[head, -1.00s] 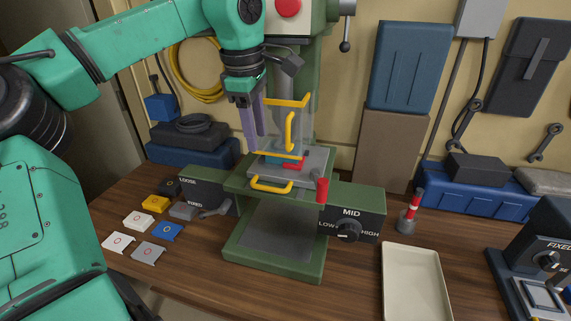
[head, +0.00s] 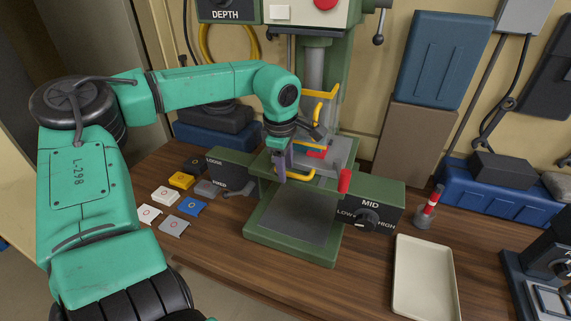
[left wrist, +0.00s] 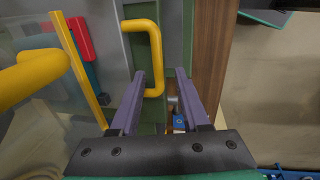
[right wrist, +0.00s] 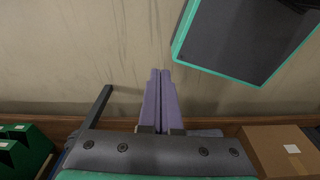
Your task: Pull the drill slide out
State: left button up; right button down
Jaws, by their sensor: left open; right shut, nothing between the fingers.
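The drill slide is a grey plate (head: 325,165) on the green drill press, with a yellow handle (head: 301,177) at its front. The handle also shows in the left wrist view (left wrist: 157,55). My left gripper (head: 281,177) is open and points down at the handle's left end. In the left wrist view its fingertips (left wrist: 160,72) stand on either side of the handle's bar; whether the bar is deep between them I cannot tell. A red part (head: 316,153) sits on the slide, partly hidden by my arm. My right gripper (right wrist: 160,72) is shut and empty, away from the press.
A clear guard with yellow bars (head: 322,94) stands above the slide. A red-tipped lever (head: 344,181) and MID dial box (head: 372,207) are right of it. Several coloured blocks (head: 181,181) lie at left; a cream tray (head: 424,279) lies at right.

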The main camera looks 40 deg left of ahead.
pick_arm(q)
jog(key=shift+w, duration=0.15)
grip_shut()
dwell(1.2)
